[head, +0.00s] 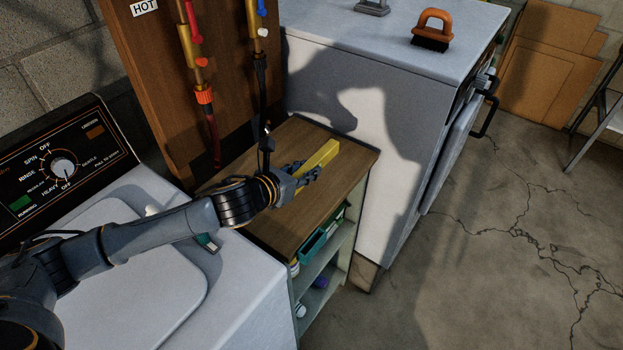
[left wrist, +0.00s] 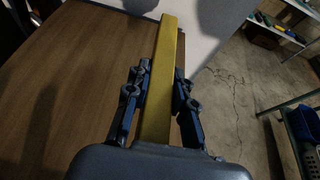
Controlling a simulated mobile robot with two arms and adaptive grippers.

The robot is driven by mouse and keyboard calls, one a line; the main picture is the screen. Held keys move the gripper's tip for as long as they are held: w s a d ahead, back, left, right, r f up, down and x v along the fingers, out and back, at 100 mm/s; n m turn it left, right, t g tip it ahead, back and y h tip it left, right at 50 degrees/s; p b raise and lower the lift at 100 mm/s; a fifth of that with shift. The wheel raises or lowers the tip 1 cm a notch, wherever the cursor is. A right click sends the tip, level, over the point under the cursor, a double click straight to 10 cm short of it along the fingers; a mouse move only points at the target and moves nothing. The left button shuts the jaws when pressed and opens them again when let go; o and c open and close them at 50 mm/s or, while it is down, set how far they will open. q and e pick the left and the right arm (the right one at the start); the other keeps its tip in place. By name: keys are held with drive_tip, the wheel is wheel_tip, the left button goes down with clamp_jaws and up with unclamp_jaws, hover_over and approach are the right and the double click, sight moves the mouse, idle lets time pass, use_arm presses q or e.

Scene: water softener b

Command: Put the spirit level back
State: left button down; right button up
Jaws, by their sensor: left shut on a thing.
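The spirit level (head: 322,154) is a yellow bar. In the head view it is over the wooden top of the small shelf unit (head: 347,160). My left gripper (head: 308,175) is shut on the level. In the left wrist view the yellow bar (left wrist: 163,80) runs lengthwise between the two dark blue fingers of the gripper (left wrist: 160,105), its far end reaching past the fingertips. I cannot tell whether the level touches the wooden top or is held just above it. My right gripper is not in view.
A washer (head: 130,240) stands at left and a white appliance (head: 350,80) behind the shelf unit, with an orange-handled brush (head: 432,30) on it. Pipes and hoses (head: 205,98) run down a wooden board. The unit's shelves hold a teal tray (head: 312,246).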

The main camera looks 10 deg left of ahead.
sight(311, 190)
use_arm(q)
drive_tip(key=w+f, duration=0.1)
drive_tip(key=f, duration=0.1)
drive_tip(key=w+f, duration=0.1)
drive_tip(key=shift+w+d+f, duration=0.1)
drive_tip(key=shift+w+d, duration=0.2)
wheel_tip(311, 190, down, 3)
drive_tip(key=shift+w+f+p, duration=0.1)
drive_tip(key=shift+f+p, duration=0.05)
drive_tip(key=shift+p, duration=0.2)
drive_tip(key=c, duration=1.1)
unclamp_jaws()
drive_tip(key=shift+f, duration=0.15)
drive_tip(key=shift+c, duration=0.2)
drive_tip(key=b+v, duration=0.1)
drive_tip(key=v, duration=1.1)
